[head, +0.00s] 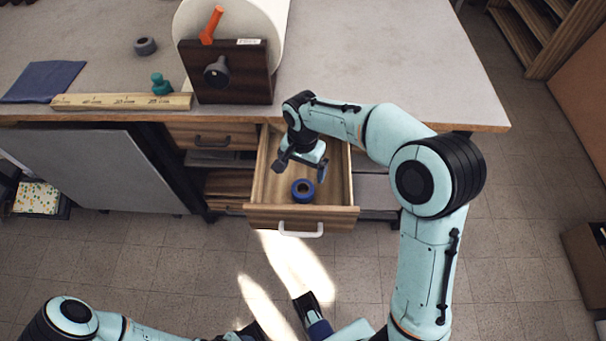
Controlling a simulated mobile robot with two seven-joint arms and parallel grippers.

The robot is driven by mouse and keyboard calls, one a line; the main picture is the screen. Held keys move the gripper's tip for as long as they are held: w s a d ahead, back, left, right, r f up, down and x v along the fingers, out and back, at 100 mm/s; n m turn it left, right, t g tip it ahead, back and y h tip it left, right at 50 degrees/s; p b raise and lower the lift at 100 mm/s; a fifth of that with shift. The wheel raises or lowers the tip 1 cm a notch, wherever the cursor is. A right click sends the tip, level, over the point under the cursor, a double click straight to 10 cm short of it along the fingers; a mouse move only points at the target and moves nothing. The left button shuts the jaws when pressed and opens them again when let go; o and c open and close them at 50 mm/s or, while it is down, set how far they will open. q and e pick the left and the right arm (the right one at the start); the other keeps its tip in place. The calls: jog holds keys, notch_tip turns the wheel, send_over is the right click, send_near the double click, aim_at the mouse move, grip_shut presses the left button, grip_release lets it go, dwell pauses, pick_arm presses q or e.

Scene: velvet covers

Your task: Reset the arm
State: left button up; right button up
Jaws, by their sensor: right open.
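My right gripper (301,168) hangs over the pulled-out wooden drawer (335,192), with its fingers apart and nothing between them. A blue roll of tape (303,190) lies on the drawer floor just below and in front of the fingers, apart from them. My right arm reaches in from the lower right, across the table's front edge. My left arm is folded low at the bottom of the view. Its left gripper (312,312) is partly cut off by the lower edge, so its opening is unclear.
The grey table (385,60) carries a dark wood holder (235,85) with a large white roll, a wooden ruler (120,101), a green stamp-like object (161,85), a dark ring (145,46) and blue cloth (42,81). A cardboard box (585,262) stands at right. The table's right half is clear.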

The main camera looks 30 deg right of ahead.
jog(key=shift+r, duration=0.5)
